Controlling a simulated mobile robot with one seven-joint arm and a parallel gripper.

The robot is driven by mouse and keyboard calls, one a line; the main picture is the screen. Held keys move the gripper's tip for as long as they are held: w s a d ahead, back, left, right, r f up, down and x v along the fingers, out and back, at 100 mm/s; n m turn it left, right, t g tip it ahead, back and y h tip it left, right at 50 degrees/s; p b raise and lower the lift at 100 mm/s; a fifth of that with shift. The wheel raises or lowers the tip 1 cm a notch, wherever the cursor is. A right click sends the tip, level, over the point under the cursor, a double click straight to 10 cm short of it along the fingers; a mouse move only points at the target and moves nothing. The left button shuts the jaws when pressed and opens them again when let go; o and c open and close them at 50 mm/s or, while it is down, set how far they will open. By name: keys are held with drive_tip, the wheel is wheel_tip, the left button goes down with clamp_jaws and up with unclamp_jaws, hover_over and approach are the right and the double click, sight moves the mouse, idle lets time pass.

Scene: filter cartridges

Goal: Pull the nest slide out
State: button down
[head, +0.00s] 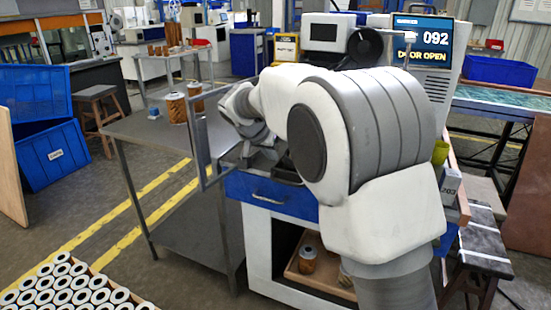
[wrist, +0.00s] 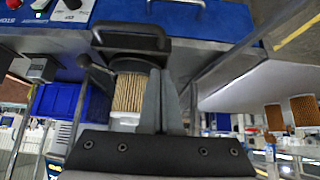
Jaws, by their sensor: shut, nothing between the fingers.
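In the wrist view a dark block with a black bar handle (wrist: 131,37), which looks like the nest slide, is just beyond my fingers. A pleated tan filter cartridge (wrist: 129,93) with a pale end cap is close behind that block, beside my fingers. I cannot tell how far out the slide is. My gripper (wrist: 164,76) is shut and empty, its fingertips near the block and apart from the handle. In the head view my arm hides most of the machine's opening and the slide. The machine's screen (head: 421,38) reads "092" and "DOOR OPEN".
An open framed door (head: 205,150) stands left of my wrist. A blue drawer front with a handle (head: 268,199) is below. Filter cartridges (head: 176,108) stand on the grey side table (head: 145,130). A wooden tray (head: 300,282) with cartridges is in the lower shelf. Blue crates (head: 52,155) are at left.

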drive_tip(key=p+v, duration=0.2)
drive_tip(key=v, duration=0.9)
drive_tip(key=s+d+r+n+g+y, duration=0.1)
drive_tip(key=s+d+r+n+g, duration=0.1)
drive_tip(key=s+d, duration=1.35)
drive_tip(key=s+d+f+n+y, duration=0.1)
drive_tip(key=s+d+f, duration=0.15)
drive_tip(key=s, duration=0.55)
drive_tip(key=s+d+f+n+y, duration=0.15)
drive_tip(key=s+f, duration=0.25)
drive_tip(key=s, duration=0.5)
wheel_tip(320, 180, up, 20)
drive_tip(key=p, duration=2)
drive_tip(key=shift+w, duration=0.45)
